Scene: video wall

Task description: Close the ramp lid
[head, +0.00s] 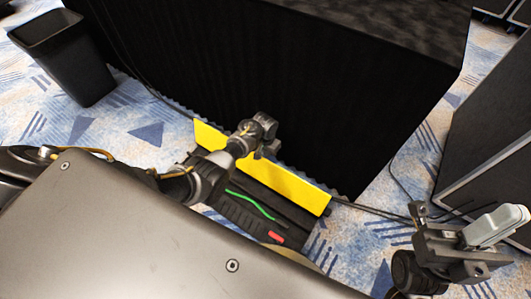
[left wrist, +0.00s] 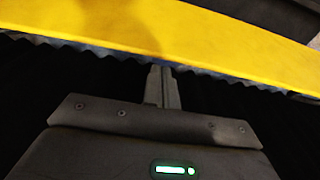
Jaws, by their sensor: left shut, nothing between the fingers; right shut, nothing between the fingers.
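The cable ramp (head: 240,214) is a black channel on the carpet beside the black drape. Its long yellow lid (head: 297,187) stands raised along the drape side, so the channel is open. A green cable (head: 250,203) and a red piece (head: 276,237) lie in it. My left gripper (head: 268,148) is shut and empty at the lid's drape side, near the middle of its length. In the left wrist view its closed fingers (left wrist: 163,86) point toward the yellow lid (left wrist: 160,35); contact cannot be told. My right gripper (head: 445,240) is shut and empty, to the right of the ramp.
A black-draped block (head: 270,80) stands close behind the lid. A black bin (head: 65,60) is at the upper left, and a dark cabinet (head: 490,130) at the right. Black cables (head: 370,210) run over the carpet from the ramp's right end. Patterned carpet (head: 130,130) is clear left of the ramp.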

